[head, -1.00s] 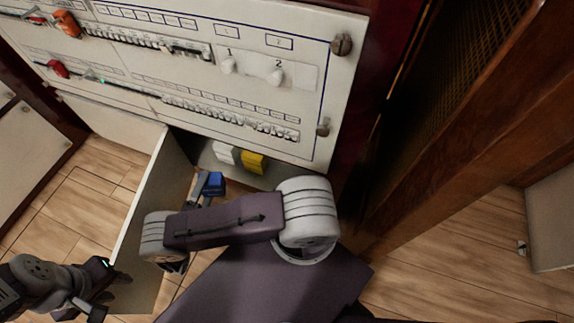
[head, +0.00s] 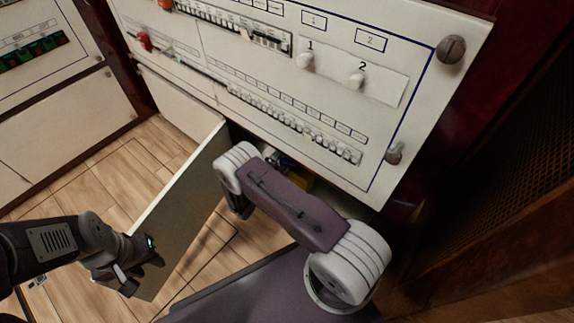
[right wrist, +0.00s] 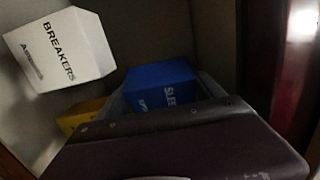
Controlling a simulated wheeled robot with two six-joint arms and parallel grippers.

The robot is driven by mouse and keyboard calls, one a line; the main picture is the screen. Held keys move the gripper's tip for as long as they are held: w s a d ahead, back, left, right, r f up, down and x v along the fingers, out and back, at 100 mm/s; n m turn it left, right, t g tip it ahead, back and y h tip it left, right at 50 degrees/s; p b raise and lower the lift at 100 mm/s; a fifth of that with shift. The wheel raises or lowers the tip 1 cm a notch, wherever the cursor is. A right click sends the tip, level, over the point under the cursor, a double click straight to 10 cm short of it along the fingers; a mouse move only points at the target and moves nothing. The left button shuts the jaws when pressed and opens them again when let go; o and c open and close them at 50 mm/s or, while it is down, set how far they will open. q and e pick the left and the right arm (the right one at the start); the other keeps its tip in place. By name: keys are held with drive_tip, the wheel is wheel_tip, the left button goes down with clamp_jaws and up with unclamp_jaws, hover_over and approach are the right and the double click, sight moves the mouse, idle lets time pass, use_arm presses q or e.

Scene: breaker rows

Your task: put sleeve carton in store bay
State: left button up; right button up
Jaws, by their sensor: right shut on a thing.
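The sleeve carton (right wrist: 160,88) is a blue box with part of the word SLEEVES showing in the right wrist view. My right gripper (right wrist: 165,98) is shut on it, inside the store bay (right wrist: 115,20) below the breaker panel. The carton's lower part is hidden behind my wrist, so I cannot tell whether it touches the floor. In the head view my right arm hides the carton and gripper. My left gripper (head: 138,268) is at the lower free end of the open bay door (head: 185,215); I cannot tell whether its fingers are closed on it.
A white BREAKERS carton (right wrist: 62,48) stands left of the blue one, and a yellow carton (right wrist: 80,115) is close beside it, partly hidden. The breaker panel (head: 290,85) overhangs the bay. A dark red post (right wrist: 265,60) bounds the opening on the right.

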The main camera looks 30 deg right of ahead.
sight(283, 164)
drive_tip(key=shift+w+d, duration=0.1)
wheel_tip(283, 164, down, 4)
drive_tip(key=b, duration=0.4)
drive_tip(key=shift+r, duration=0.4)
drive_tip(key=o, duration=1.5)
drive_tip(key=shift+f, duration=0.25)
drive_tip(key=shift+c, duration=0.2)
drive_tip(key=shift+r, duration=0.1)
